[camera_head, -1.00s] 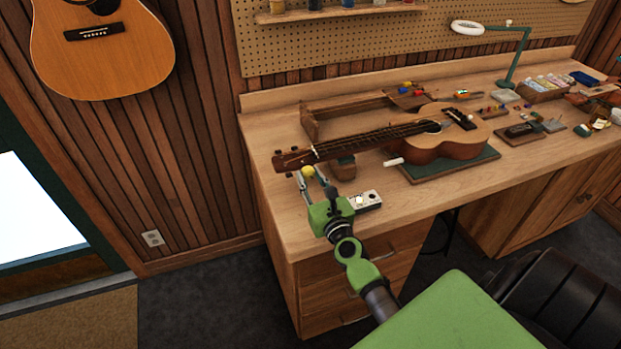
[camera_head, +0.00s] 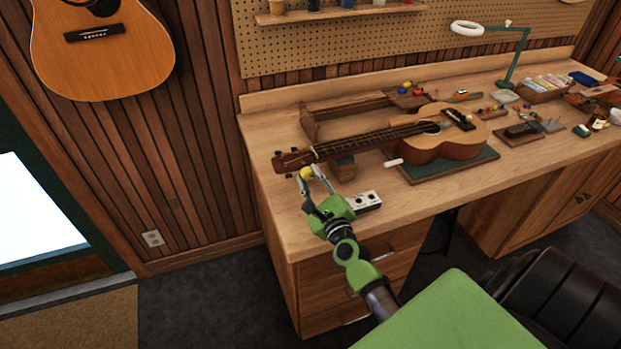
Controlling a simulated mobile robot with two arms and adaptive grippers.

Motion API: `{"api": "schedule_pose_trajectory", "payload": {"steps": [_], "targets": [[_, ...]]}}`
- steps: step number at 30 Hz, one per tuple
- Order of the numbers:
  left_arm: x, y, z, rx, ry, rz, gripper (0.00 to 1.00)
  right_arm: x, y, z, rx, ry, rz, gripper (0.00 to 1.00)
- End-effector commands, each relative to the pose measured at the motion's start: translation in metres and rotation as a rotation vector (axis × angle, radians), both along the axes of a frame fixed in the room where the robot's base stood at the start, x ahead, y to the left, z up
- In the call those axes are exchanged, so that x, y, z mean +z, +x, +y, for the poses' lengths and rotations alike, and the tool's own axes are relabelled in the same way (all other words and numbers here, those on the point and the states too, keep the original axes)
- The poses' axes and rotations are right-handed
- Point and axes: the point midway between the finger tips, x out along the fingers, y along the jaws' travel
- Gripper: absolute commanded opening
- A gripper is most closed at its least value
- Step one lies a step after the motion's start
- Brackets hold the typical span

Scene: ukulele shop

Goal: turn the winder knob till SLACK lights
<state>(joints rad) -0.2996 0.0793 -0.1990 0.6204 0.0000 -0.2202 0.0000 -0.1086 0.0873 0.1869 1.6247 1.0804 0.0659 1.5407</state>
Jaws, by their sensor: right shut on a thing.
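The ukulele (camera_head: 445,140) lies on its back on a green mat, its neck pointing left over a small wooden block (camera_head: 343,168). Its headstock (camera_head: 293,160) points left. The yellow winder knob (camera_head: 306,173) sits just below the headstock. My right gripper (camera_head: 309,172) is shut on the knob, with a fingertip on each side. A small pale indicator box (camera_head: 367,202) lies right of the gripper. It shows two dark round spots, neither clearly lit, and its lettering is too small to read. My left gripper is not in view.
A white peg-like piece (camera_head: 393,162) lies beside the ukulele body. A wooden rack (camera_head: 340,115) stands behind the neck. A desk lamp (camera_head: 507,70) and small tools fill the right side. The bench (camera_head: 277,205) is bare at its front left.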

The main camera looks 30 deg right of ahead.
Motion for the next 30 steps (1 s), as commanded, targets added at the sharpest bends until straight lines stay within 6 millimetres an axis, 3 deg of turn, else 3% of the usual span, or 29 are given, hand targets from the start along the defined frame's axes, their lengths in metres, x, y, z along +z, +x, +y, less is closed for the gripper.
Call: {"api": "schedule_pose_trajectory", "payload": {"steps": [30], "targets": [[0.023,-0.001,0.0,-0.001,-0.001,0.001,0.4,0.002,0.0,0.0,0.001,-0.937,0.226,0.04]]}}
